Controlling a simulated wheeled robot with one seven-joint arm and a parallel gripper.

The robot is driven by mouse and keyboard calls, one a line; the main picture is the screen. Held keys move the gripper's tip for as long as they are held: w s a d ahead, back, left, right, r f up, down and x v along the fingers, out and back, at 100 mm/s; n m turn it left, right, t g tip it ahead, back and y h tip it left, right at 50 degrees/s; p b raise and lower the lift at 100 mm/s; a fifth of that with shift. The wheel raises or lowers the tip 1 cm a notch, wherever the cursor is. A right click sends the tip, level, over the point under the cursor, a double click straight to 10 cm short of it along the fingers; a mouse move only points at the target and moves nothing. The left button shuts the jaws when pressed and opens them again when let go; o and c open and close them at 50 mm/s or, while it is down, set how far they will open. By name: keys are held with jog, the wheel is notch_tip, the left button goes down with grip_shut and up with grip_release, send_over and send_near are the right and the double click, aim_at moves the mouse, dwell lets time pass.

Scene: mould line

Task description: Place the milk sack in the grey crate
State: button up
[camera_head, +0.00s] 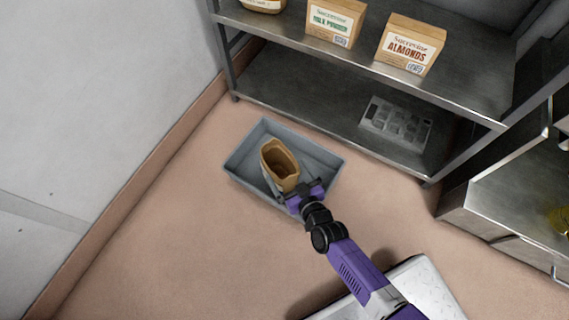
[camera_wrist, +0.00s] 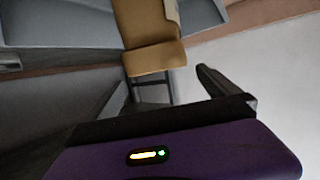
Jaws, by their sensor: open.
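The grey crate (camera_head: 325,170) stands on the floor below the shelving. A tan, open-topped sack (camera_head: 281,172) stands inside it, slightly tilted; its label cannot be read from here. My gripper (camera_head: 293,194) is at the near side of this sack, over the crate. In the wrist view, my gripper (camera_wrist: 163,88) has its fingers apart, with the sack (camera_wrist: 150,45) just beyond the fingertips and nothing clearly between them. Part of the grey crate (camera_wrist: 60,22) also shows there. Another tan sack labelled milk powder (camera_head: 335,22) stands on the upper shelf.
An almonds sack (camera_head: 411,45) stands on the upper metal shelf (camera_head: 285,30), right of the milk powder sack. A flat grey item (camera_head: 396,122) lies on the lower shelf. A wall is at the left. Floor left of the crate is clear.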

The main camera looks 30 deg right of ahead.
jog(key=p+v, duration=0.2)
jog(key=v, duration=0.6)
jog(key=shift+w, duration=0.1)
jog(key=s+d+r, duration=0.2)
jog(key=s+r, duration=1.2)
jog(key=s, duration=0.2)
jog(key=s+r, duration=0.3)
jog(key=r, duration=0.5)
jog(key=s+r, duration=0.3)
jog(key=r, duration=0.6)
jog(key=shift+s+t, duration=0.25)
jog(key=shift+t, duration=0.05)
jog(key=shift+r, duration=0.15)
notch_tip(320, 180, up, 31)
jog(key=p, duration=3.1)
jog(key=shift+r+p, duration=0.2)
jog(key=shift+p, duration=0.2)
